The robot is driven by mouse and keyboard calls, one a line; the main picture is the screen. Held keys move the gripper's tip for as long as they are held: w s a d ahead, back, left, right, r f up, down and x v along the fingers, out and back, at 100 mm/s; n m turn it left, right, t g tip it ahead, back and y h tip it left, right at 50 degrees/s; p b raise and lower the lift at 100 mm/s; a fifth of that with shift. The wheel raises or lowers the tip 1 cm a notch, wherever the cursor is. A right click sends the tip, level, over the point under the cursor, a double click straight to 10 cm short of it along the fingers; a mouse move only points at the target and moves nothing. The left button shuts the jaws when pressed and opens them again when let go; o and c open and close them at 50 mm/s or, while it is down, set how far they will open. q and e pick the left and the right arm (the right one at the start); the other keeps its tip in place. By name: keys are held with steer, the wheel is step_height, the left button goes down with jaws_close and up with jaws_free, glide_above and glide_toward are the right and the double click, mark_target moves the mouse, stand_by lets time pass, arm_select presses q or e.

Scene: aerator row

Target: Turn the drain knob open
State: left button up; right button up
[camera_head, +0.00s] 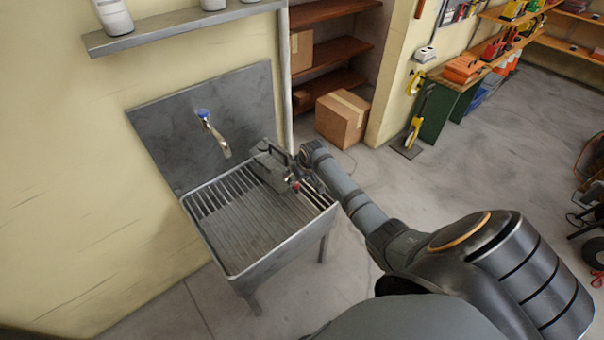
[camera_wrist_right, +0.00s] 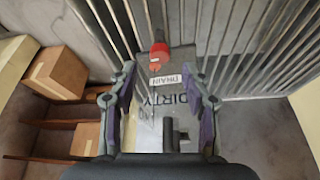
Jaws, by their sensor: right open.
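The drain knob (camera_wrist_right: 159,55) is small and red and sits on the end of a grey tank (camera_wrist_right: 168,100) labelled "DRAIN" and "DIRTY" in the right wrist view. In the head view the grey device (camera_head: 268,168) with a dark handle rests on the slatted sink, and the red knob (camera_head: 296,186) shows at its near right end. My right gripper (camera_wrist_right: 159,72) is open, with one finger on each side of the tank's labelled face. The knob lies just beyond the fingertips, between their lines. Contact cannot be told. My left gripper is not in view.
The slatted metal sink (camera_head: 228,272) stands against the wall, with a tap (camera_head: 214,135) over it. A shelf (camera_head: 180,24) with white containers hangs above. A cardboard box (camera_head: 341,118) sits behind my right arm. The floor to the right is mostly open.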

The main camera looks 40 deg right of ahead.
steer(key=v, duration=0.7)
steer(key=shift+r, duration=0.4)
steer(key=shift+s, duration=0.15)
steer(key=s+a+f+n, duration=0.2)
steer(key=s+a+f, duration=0.1)
steer(key=s+a, duration=0.75)
steer(key=s+a+r, duration=0.1)
steer(key=s+r, duration=0.1)
steer(key=s, duration=0.5)
steer(key=s+a+r, duration=0.1)
steer(key=s+r, duration=0.1)
steer(key=s, duration=0.5)
steer(key=s+d+f+g, duration=0.1)
steer(key=d+f, duration=0.1)
steer(key=f, duration=1.2)
steer(key=s+d+f+g, duration=0.1)
steer(key=s+f, duration=0.1)
steer(key=f, duration=1.2)
steer(key=s+d+f+g, duration=0.1)
steer(key=s+f, duration=1.3)
steer(key=s, duration=0.3)
steer(key=shift+s+f+m+p, duration=0.15)
steer(key=shift+s+m+p, duration=0.2)
steer(key=shift+m+p, duration=0.05)
